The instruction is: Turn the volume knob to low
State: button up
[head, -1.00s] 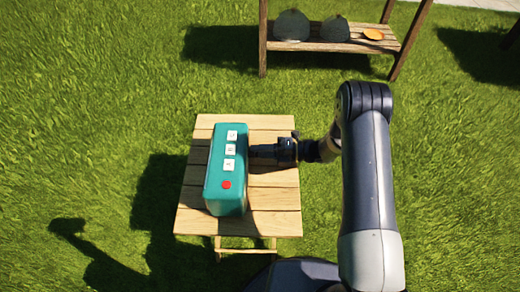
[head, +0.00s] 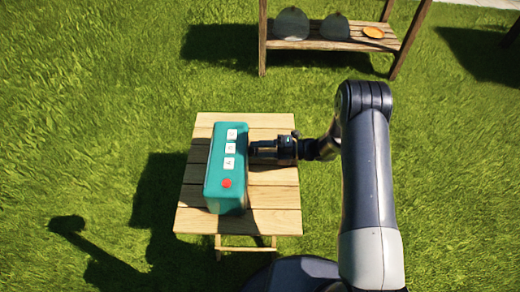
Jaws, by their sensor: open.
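A teal box-shaped device (head: 213,190) stands on the slatted wooden table (head: 274,222). Its top carries several white labelled squares in a row and a red round button (head: 226,183) at the near end. No volume knob shows; the side of the device facing my gripper is hidden from this view. My gripper (head: 252,152) points left at the device's right side, around the middle of its length. The fingertips are small and dark here, and I cannot tell whether they touch the device or something on its side.
A wooden shelf (head: 325,45) stands on the grass at the back, with two dark rounded objects and an orange item (head: 373,32) on it. The right and near parts of the table top are bare. Grass surrounds the table.

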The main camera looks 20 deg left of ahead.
jog(key=v, duration=1)
jog(key=shift+w+d, duration=0.1)
jog(key=shift+d, duration=0.25)
